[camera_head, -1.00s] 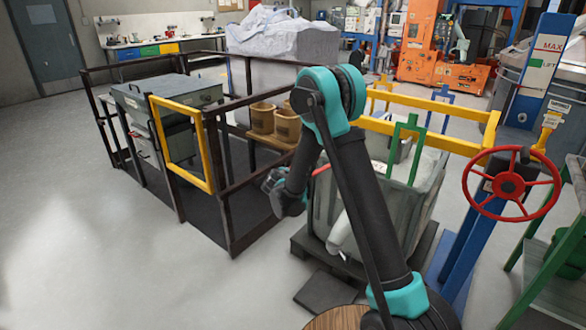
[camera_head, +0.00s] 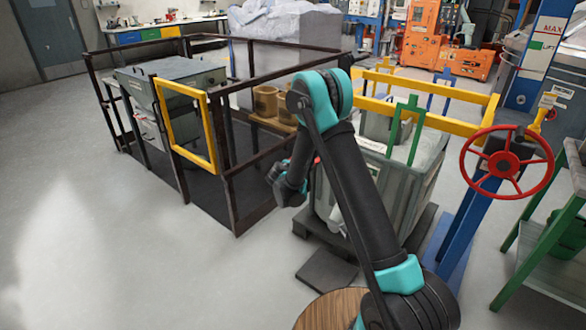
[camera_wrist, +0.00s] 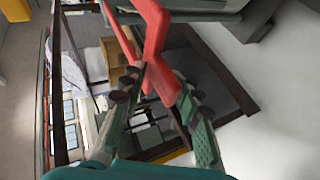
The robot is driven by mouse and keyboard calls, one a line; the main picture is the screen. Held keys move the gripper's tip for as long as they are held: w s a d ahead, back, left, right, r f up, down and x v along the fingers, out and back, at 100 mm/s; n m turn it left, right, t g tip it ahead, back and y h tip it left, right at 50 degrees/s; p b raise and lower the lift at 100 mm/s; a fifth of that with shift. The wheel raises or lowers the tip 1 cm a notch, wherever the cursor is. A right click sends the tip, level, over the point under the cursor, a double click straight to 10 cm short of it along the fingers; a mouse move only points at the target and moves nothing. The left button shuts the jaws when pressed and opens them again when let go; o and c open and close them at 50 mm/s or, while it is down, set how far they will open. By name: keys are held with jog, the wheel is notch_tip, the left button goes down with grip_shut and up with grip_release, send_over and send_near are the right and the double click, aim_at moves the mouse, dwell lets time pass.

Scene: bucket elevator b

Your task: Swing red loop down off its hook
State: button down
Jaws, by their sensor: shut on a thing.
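The red loop (camera_wrist: 152,35) is a bent, flat red bar in the upper middle of the wrist view. Its lower end lies between the two fingers of my gripper (camera_wrist: 163,86), which are closed on it. Only a small red piece of it (camera_head: 317,160) shows in the head view, beside my arm. In that view my gripper is largely hidden behind my own arm, and the hook cannot be made out. I cannot tell whether the loop still touches a hook.
A grey bin (camera_head: 411,178) on a dark pallet (camera_head: 311,224) stands behind my arm. A dark railing (camera_head: 247,174) with a yellow frame (camera_head: 213,134) is to the left. A red handwheel (camera_head: 506,167) is at right. The floor at front left is clear.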

jog(key=c, duration=1.6)
grip_release()
jog(key=shift+w+d+f, duration=0.1)
jog(key=shift+w+d, duration=0.1)
jog(key=v, duration=1.2)
